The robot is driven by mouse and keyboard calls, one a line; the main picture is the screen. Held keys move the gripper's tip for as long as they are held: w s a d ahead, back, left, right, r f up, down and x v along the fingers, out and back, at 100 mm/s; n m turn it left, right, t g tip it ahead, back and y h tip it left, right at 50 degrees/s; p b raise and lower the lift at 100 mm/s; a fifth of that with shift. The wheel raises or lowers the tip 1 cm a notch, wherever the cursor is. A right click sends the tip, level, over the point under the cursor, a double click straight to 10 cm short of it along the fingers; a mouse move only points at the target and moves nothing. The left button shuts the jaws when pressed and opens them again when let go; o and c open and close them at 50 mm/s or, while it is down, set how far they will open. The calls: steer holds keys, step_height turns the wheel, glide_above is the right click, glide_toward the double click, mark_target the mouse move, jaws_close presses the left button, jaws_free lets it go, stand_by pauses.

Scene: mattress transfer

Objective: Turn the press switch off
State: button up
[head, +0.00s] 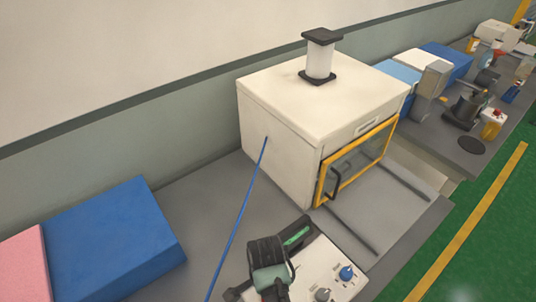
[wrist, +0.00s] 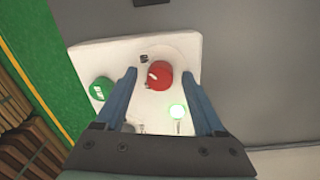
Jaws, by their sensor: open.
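The press switch appears to be the round red knob (wrist: 159,75) with a pale mark, on a white control panel (wrist: 182,52) in the wrist view. A green button (wrist: 101,92) is left of it, and a lit green lamp (wrist: 177,112) is below right. My gripper (wrist: 160,72) is open, its two blue fingers on either side of the red knob in the picture; contact cannot be told. In the head view my gripper is over the panel (head: 330,258), and hides the red knob. The press (head: 290,140) is a white box with a yellow-framed glass door.
A blue cable (head: 236,218) rises to the press. A blue box (head: 105,240) and pink box (head: 22,265) lie left. Bottles and boxes crowd the bench behind. Green floor (head: 480,235) is at right.

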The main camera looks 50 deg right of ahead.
jaws_close()
steer(key=shift+n, duration=0.3)
steer(key=n+p, duration=0.2)
steer(key=n, duration=0.1)
steer(key=shift+r+n+p, duration=0.15)
steer(key=shift+n+p, duration=0.15)
steer(key=n+p, duration=0.2)
steer(key=n, duration=0.2)
steer(key=n+p, duration=0.1)
steer(key=n, duration=0.4)
steer(key=shift+h, duration=0.3)
steer(key=n+p, duration=0.1)
steer(key=n, duration=0.3)
steer(key=shift+n, duration=0.3)
